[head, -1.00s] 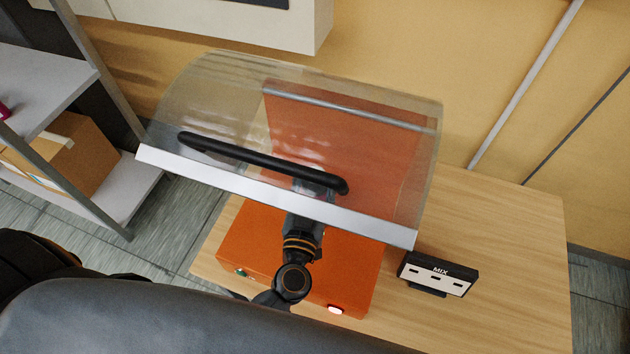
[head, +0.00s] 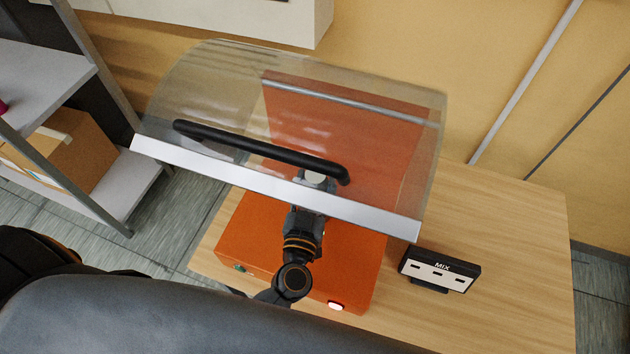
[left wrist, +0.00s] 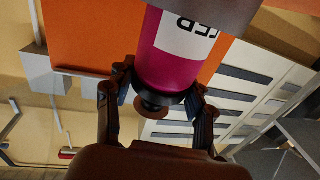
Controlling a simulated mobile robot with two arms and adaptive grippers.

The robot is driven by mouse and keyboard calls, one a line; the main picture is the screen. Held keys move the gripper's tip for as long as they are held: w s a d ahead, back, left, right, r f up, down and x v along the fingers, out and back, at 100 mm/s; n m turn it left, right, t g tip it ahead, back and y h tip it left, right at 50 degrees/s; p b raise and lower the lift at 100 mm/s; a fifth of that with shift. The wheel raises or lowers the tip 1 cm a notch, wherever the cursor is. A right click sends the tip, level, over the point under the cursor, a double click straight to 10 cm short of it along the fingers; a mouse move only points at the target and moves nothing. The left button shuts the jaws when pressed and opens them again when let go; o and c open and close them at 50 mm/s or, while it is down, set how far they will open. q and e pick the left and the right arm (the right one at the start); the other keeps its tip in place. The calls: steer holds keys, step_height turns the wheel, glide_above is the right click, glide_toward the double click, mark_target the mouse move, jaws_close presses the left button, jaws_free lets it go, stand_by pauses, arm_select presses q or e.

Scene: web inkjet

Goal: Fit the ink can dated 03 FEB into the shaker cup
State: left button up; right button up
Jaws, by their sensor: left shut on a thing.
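In the left wrist view, a magenta ink can (left wrist: 176,58) has a white label with upside-down letters that appear to read FEB; the day number is hidden. My left gripper (left wrist: 156,100) is shut on the can's dark, narrow end. A grey surface (left wrist: 235,12) covers the can's other end; I cannot tell whether it is the shaker cup or whether the can is inside it. In the head view, my left gripper (head: 314,184) is partly hidden under the clear hood. My right gripper is not in view.
The orange machine (head: 345,265) stands on a wooden table (head: 510,260), its clear hood (head: 215,95) raised, with a black handle (head: 260,152) and a white front edge (head: 380,216). A shelf with a cardboard box (head: 75,150) is at left.

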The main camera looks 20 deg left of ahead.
arm_select(q)
steer(key=shift+f, duration=0.4)
steer(key=o, duration=1.3)
steer(key=shift+o, duration=1.3)
steer(key=shift+s, duration=0.15)
steer(key=s+d, duration=0.1)
steer(key=s, duration=1)
steer(key=shift+s+d, duration=0.15)
steer(key=shift+s, duration=0.2)
steer(key=shift+s, duration=0.1)
